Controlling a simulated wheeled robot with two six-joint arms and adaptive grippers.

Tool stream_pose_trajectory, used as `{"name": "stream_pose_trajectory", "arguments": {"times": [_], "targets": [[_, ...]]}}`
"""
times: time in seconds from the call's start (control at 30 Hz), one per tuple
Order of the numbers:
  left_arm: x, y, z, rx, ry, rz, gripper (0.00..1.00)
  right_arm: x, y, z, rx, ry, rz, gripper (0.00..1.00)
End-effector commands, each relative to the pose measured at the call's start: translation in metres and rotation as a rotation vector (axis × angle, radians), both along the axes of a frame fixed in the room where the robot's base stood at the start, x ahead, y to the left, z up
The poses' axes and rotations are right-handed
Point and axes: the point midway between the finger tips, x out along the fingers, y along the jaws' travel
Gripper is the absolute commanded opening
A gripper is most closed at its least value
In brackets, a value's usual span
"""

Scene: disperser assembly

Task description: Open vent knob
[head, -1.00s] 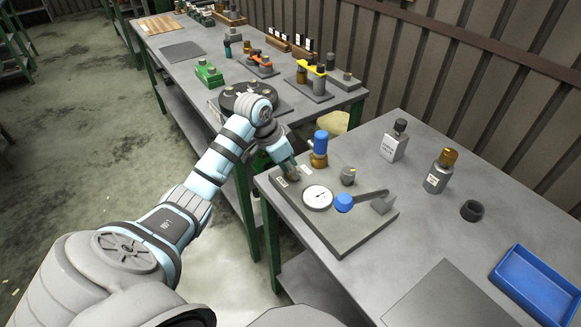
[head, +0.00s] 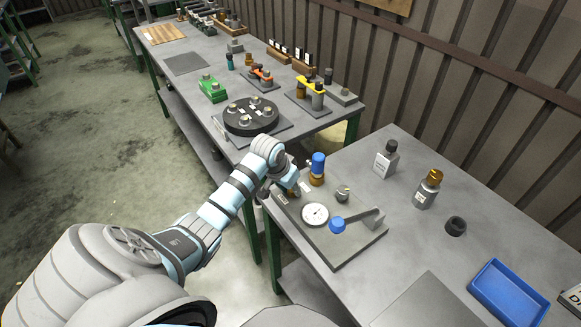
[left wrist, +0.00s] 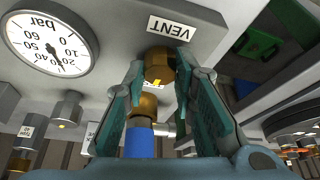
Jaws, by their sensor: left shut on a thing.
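The vent knob (left wrist: 158,66) is a small brass knob beside the white VENT label (left wrist: 172,27) on the grey panel. My left gripper (left wrist: 160,75) has one finger on each side of it and is shut on it. In the head view my left gripper (head: 291,189) reaches the panel's left corner and mostly hides the knob. The knob's turn angle is hard to tell; a small yellow mark shows on it in the wrist view. My right gripper is not in view.
A blue-topped brass fitting (head: 318,167) stands close beside my gripper. The panel (head: 333,252) also carries a round gauge (head: 315,214), a grey knob (head: 342,193) and a blue-ended lever (head: 360,219). Bottles, a black ring (head: 456,226) and a blue tray (head: 508,292) stand to the right.

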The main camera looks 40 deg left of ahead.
Motion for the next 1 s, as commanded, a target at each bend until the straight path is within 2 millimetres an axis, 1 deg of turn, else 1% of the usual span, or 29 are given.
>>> {"name": "stream_pose_trajectory", "arguments": {"times": [0.03,0.2,0.3,0.53,1.0], "targets": [[0.000,-0.001,0.011,-0.002,0.002,0.041,0.00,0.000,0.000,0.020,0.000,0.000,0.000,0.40],[0.000,-0.002,0.008,-0.001,0.002,0.203,0.00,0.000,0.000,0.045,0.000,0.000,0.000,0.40],[0.001,-0.002,0.007,-0.001,0.001,0.297,0.00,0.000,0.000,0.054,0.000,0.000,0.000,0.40],[0.002,-0.003,0.004,0.000,-0.004,0.515,0.00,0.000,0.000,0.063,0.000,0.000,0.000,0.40],[0.005,-0.004,0.003,0.000,-0.007,0.962,0.00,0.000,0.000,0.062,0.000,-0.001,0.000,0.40]]}}
